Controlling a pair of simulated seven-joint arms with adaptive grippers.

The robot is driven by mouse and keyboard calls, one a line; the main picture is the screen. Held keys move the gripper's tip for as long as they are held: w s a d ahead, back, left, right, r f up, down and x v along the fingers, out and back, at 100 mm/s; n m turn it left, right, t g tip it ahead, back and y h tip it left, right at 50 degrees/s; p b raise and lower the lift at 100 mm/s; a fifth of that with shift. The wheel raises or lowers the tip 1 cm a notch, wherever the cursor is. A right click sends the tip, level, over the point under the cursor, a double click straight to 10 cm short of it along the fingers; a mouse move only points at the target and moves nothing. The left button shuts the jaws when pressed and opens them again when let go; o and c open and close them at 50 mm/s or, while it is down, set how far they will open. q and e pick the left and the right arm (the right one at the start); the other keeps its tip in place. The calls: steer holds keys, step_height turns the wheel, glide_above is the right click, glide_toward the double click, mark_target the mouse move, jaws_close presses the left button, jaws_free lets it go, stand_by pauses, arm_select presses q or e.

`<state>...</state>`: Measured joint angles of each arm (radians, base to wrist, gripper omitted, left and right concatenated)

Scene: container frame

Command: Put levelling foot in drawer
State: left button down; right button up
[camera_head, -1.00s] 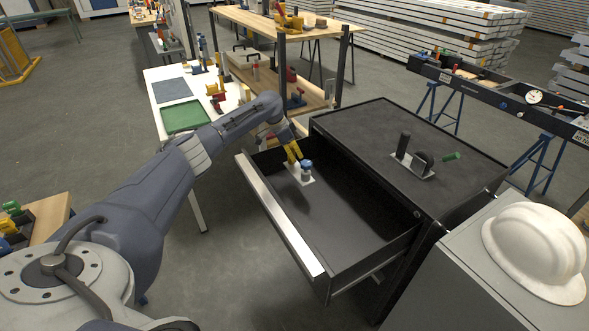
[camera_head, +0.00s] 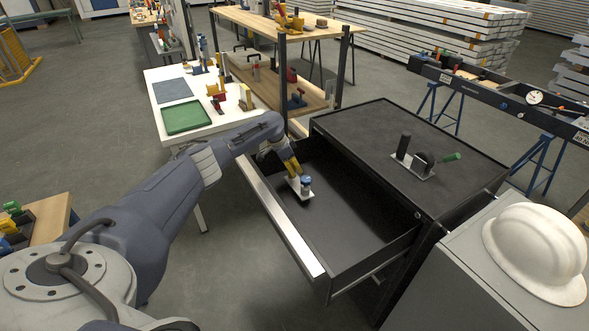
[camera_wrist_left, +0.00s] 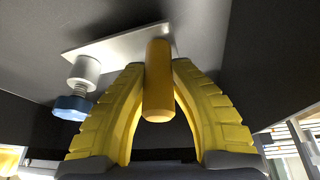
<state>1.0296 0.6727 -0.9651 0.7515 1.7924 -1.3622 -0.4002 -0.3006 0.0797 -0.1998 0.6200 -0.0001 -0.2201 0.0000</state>
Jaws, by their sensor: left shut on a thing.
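The levelling foot is a white plate (camera_head: 307,195) with a yellow post and a short white stub topped by a blue knob (camera_head: 306,181). The plate (camera_wrist_left: 118,41), yellow post (camera_wrist_left: 157,95) and blue knob (camera_wrist_left: 72,107) also show in the left wrist view. My left gripper (camera_head: 293,170) is shut on the yellow post, with a yellow finger on each side (camera_wrist_left: 157,75). The foot is inside the open drawer (camera_head: 283,226), low near its dark floor at the far left end. I cannot tell whether the plate touches the floor. My right gripper is out of view.
A white helmet (camera_head: 535,250) lies on the grey cabinet at right. A white table (camera_head: 205,128) with a green tray (camera_head: 187,117) stands behind my arm. The drawer's near part is clear.

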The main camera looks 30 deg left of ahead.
arm_select(q)
steer(key=shift+f, duration=0.55)
steer(key=c, duration=1.2)
jaws_free()
steer(key=shift+r, duration=0.65)
steer(key=v, duration=1.1)
steer(key=shift+r, duration=0.4)
steer(key=shift+s, duration=0.1)
